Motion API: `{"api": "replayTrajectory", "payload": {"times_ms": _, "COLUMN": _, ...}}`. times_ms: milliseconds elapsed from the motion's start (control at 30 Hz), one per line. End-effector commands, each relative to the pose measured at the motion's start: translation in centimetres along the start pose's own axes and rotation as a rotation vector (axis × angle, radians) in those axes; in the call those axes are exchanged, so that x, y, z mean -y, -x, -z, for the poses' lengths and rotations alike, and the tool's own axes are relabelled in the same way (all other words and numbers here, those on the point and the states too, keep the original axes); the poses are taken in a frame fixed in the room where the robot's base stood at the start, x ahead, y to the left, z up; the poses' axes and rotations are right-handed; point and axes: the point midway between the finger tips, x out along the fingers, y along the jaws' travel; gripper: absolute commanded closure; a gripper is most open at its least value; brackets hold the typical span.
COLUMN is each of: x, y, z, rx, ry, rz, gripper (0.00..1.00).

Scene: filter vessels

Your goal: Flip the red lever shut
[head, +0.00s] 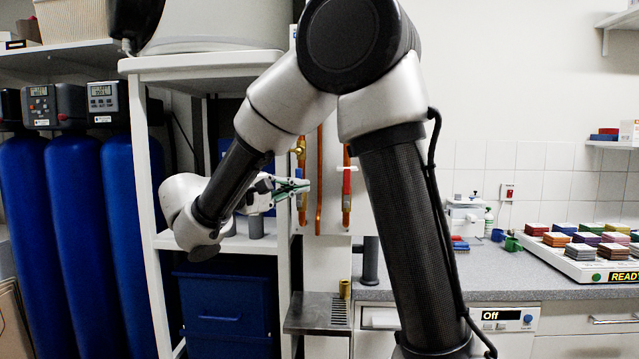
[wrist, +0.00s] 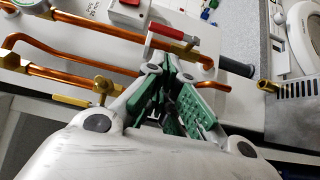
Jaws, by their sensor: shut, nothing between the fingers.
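The red lever (head: 347,183) sits on the right-hand copper pipe (head: 347,215) on the wall panel. It looks upright, along the line of its pipe. In the wrist view the red lever (wrist: 168,37) lies beyond my fingertips, about parallel to its pipe, by a brass valve body. My gripper (head: 307,187) points right, its tips left of the lever with a gap in the picture. In the wrist view my gripper (wrist: 173,64) has its green-padded fingers closed together, with nothing held. I cannot tell the exact depth between tips and lever.
Another copper pipe with a brass valve (head: 300,150) stands to the left, close to my gripper. Below are a drain grille (head: 318,312) and a brass fitting (head: 345,289). A white shelf frame (head: 284,270) stands at left. Blue tanks (head: 125,200) are further left.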

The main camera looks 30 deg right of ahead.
Motion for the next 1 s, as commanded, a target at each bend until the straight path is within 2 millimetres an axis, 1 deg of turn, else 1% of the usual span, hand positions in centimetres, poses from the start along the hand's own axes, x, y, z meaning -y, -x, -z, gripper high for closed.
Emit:
{"api": "replayTrajectory", "payload": {"times_ms": 333, "x": 0.1, "y": -0.1, "z": 0.0, "rx": 0.0, "ry": -0.013, "rz": 0.003, "gripper": 1.0}}
{"api": "replayTrajectory", "payload": {"times_ms": 467, "x": 0.1, "y": -0.8, "z": 0.0, "rx": 0.002, "ry": -0.012, "rz": 0.004, "gripper": 1.0}}
{"api": "replayTrajectory", "payload": {"times_ms": 567, "x": 0.1, "y": -2.1, "z": -0.1, "rx": 0.004, "ry": -0.012, "rz": 0.004, "gripper": 1.0}}
{"api": "replayTrajectory", "payload": {"times_ms": 800, "x": 0.2, "y": -6.6, "z": -0.1, "rx": 0.005, "ry": -0.011, "rz": 0.005, "gripper": 1.0}}
{"api": "replayTrajectory", "payload": {"times_ms": 900, "x": 0.2, "y": -8.1, "z": -0.1, "rx": 0.005, "ry": -0.011, "rz": 0.005, "gripper": 1.0}}
{"api": "replayTrajectory", "payload": {"times_ms": 1000, "x": 0.1, "y": -9.2, "z": -0.1, "rx": 0.003, "ry": -0.011, "rz": 0.004, "gripper": 1.0}}
